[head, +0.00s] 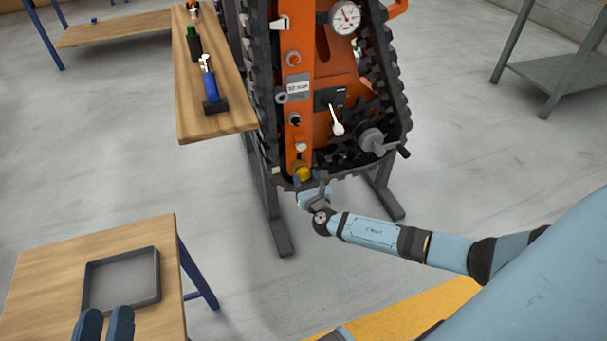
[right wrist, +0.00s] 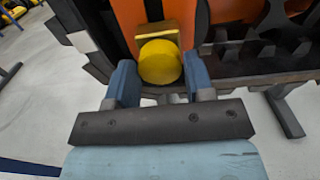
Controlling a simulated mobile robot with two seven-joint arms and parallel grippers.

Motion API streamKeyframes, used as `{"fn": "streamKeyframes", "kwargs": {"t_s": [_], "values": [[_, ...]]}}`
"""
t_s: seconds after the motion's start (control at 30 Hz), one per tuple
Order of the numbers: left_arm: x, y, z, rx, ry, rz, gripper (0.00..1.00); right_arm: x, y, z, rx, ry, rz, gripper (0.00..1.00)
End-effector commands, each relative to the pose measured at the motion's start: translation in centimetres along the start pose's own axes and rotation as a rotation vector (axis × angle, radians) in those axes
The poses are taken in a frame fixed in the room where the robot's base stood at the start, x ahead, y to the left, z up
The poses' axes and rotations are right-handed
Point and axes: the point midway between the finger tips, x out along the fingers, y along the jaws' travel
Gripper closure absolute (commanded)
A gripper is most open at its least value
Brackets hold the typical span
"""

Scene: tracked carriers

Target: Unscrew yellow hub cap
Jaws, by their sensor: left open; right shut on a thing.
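The yellow hub cap (head: 303,173) sits low on the front of the orange tracked carrier (head: 333,100). In the right wrist view the round yellow cap (right wrist: 160,62) is between the two fingers, in front of a yellow block-shaped part (right wrist: 157,32) on the carrier. My right gripper (head: 308,184) is at the cap and shut on it, with one finger on each side. My left gripper (head: 103,323) shows only as two blue fingertips at the bottom left, apart and empty, over the near table by the grey tray.
The grey tray (head: 121,282) is empty on the wooden table (head: 40,270). A wooden bench (head: 215,123) with a blue-handled tool (head: 210,86) and a green item (head: 192,42) stands left of the carrier. A white-knobbed lever (head: 337,128) and a crank (head: 385,143) stick out above my right gripper.

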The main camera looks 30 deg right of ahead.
Motion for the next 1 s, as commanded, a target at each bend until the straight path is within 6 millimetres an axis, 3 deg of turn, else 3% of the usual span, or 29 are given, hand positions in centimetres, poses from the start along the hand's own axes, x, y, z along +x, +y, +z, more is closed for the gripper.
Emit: {"fn": "streamKeyframes", "kwargs": {"t_s": [0.03,0.17,0.23,1.0], "values": [[-0.1,-0.3,-0.5,0.011,-0.044,-0.020,0.57,0.0,0.0,0.7,-0.076,0.004,0.000,0.72],[-2.0,-2.6,4.0,0.037,-0.295,-0.110,0.57,0.0,0.0,1.0,-0.356,0.005,0.001,0.72],[-2.4,-3.1,5.5,0.045,-0.324,-0.118,0.57,-0.1,0.0,-0.1,-0.403,0.004,0.002,0.72],[-2.0,-2.7,3.5,0.044,-0.316,-0.113,0.57,-0.4,0.0,0.0,-0.591,0.002,0.001,0.72]]}}
